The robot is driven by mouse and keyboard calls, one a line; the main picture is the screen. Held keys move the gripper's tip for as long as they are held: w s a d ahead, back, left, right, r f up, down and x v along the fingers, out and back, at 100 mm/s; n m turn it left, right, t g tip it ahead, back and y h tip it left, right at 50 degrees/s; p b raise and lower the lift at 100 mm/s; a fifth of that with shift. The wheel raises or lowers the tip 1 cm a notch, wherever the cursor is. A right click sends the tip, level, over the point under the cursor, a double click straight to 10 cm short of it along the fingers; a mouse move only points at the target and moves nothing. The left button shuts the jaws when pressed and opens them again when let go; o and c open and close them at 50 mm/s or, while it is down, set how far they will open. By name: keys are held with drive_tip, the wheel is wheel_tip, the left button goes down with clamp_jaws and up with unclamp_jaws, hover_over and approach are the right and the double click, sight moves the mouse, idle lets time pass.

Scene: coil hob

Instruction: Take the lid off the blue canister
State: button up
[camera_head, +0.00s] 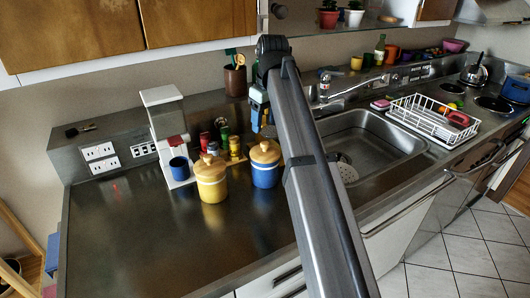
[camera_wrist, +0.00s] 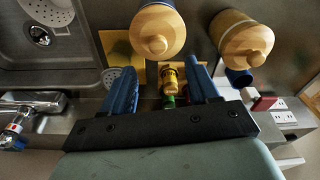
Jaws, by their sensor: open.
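The blue canister (camera_head: 265,176) stands upright on the counter in the head view, with its wooden, knobbed lid (camera_head: 265,152) on top. In the wrist view that lid (camera_wrist: 157,30) is at the top centre, just beyond the fingertips. My gripper (camera_wrist: 163,72) is open, its two blue fingers apart with nothing gripped. In the head view my gripper (camera_head: 262,120) is above and behind the canister, partly hidden by my arm. In the wrist view the lid hides most of the canister's body.
A yellow canister (camera_head: 212,187) with a similar lid stands close on the left. A blue mug (camera_head: 179,168) and white coffee machine (camera_head: 160,115) are further left. Several small bottles (camera_head: 224,137) stand behind. The sink (camera_head: 365,145) is right; the front-left counter (camera_head: 130,235) is clear.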

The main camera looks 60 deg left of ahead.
sight(265, 143)
wheel_tip(265, 143, down, 3)
drive_tip(key=shift+a+r, duration=0.1)
drive_tip(key=shift+a, duration=0.05)
drive_tip(key=shift+f, duration=2.55)
clamp_jaws()
drive_tip(key=shift+w, duration=0.1)
drive_tip(key=shift+r, duration=0.15)
